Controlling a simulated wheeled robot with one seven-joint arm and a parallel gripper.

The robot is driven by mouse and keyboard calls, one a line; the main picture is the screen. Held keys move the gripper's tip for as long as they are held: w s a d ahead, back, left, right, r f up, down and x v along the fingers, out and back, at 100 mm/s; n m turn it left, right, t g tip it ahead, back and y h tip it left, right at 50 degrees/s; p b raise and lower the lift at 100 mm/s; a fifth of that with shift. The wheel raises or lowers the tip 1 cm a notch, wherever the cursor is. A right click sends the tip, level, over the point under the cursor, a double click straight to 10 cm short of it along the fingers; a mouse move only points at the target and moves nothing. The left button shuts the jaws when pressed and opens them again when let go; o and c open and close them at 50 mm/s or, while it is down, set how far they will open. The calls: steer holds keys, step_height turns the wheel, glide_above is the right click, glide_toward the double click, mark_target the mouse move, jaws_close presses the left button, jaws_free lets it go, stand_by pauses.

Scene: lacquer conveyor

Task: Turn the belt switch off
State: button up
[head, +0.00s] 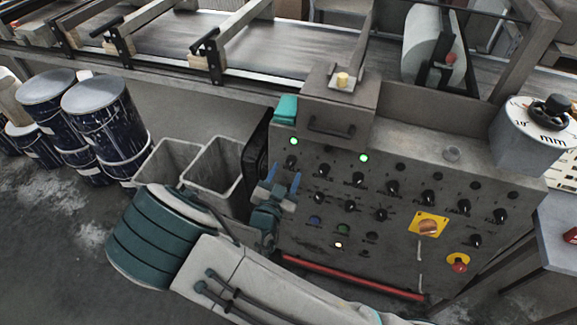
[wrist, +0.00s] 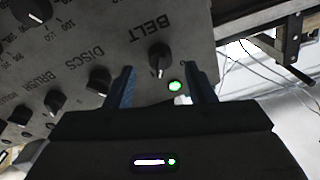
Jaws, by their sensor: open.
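The belt switch (wrist: 159,57) is a black knob on the grey control panel, under the upside-down word BELT in the wrist view. A lit green lamp (wrist: 175,86) is beside it. In the head view the switch (head: 291,161) is at the panel's upper left, below a lit green lamp (head: 293,141). My gripper (head: 284,174) is open and empty in front of the panel's left side. In the wrist view the blue fingers of my gripper (wrist: 161,78) stand apart, with the knob showing between and just beyond their tips. Contact cannot be told.
The panel (head: 330,215) carries several other black knobs, a yellow-backed switch (head: 428,225) and a red button (head: 459,262). A red bar (head: 350,278) runs along its lower edge. Grey bins (head: 215,170) and dark blue drums (head: 105,120) stand left. The conveyor (head: 260,45) runs behind.

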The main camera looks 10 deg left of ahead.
mark_target(289, 166)
steer(key=shift+w+d, duration=0.1)
steer(key=shift+w, duration=1.5)
steer(key=c, duration=1)
steer(key=shift+o, duration=0.2)
steer(key=shift+n, duration=0.4)
steer(key=n, duration=0.3)
steer(key=n+y, duration=0.1)
steer(key=n, duration=0.2)
steer(key=shift+d+y+p, duration=0.15)
steer(key=shift+y+p, duration=0.15)
steer(key=shift+p, duration=0.05)
steer(key=n+g+y+p, duration=0.1)
steer(key=n, duration=0.5)
steer(key=shift+d+r+n, duration=0.1)
steer(key=shift+n, duration=0.2)
